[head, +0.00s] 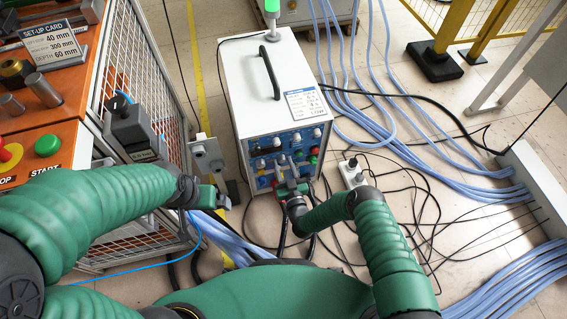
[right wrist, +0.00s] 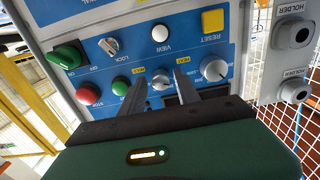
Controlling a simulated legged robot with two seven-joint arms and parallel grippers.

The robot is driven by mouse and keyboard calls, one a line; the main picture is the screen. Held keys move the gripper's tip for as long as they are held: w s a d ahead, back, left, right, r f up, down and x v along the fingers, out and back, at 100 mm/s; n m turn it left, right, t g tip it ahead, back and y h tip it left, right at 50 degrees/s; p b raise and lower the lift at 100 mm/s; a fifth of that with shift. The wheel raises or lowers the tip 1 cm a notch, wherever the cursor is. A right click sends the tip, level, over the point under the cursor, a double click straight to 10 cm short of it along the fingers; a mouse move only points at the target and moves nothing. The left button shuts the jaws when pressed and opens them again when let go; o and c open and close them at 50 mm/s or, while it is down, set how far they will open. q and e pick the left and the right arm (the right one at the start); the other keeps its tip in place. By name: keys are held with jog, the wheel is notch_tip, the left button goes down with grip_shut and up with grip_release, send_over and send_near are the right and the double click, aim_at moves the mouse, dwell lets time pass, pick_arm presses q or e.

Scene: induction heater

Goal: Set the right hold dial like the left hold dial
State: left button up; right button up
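The heater's blue control panel (head: 268,163) faces me and shows upside down in the right wrist view (right wrist: 190,50). There, the right hold dial (right wrist: 160,79), a small grey knob, lies between the fingers of my right gripper (right wrist: 161,77). The fingers are apart, one on each side of it; contact is not clear. The left hold dial (right wrist: 214,68), a larger-looking silver knob, is just right of the fingers in that view. The dials' exact settings are too small to read. In the head view my right gripper (head: 291,186) is at the panel. My left gripper (head: 219,194) hangs left of the heater, its opening unclear.
Near the dials are a green button (right wrist: 120,86), a red button (right wrist: 88,95), a lock switch (right wrist: 111,46) and a yellow reset button (right wrist: 213,20). Grey holders (right wrist: 293,33) stick out beside the panel. Blue hoses (head: 400,150) and black cables cover the floor at right.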

grip_shut()
jog(key=shift+f+m, duration=0.1)
jog(key=shift+m, duration=0.2)
jog(key=m+b, duration=0.3)
jog(key=m, duration=0.9)
jog(key=shift+m, duration=0.4)
jog(key=shift+m+b, duration=0.8)
jog(key=shift+m, duration=1.4)
jog(key=shift+d, duration=0.1)
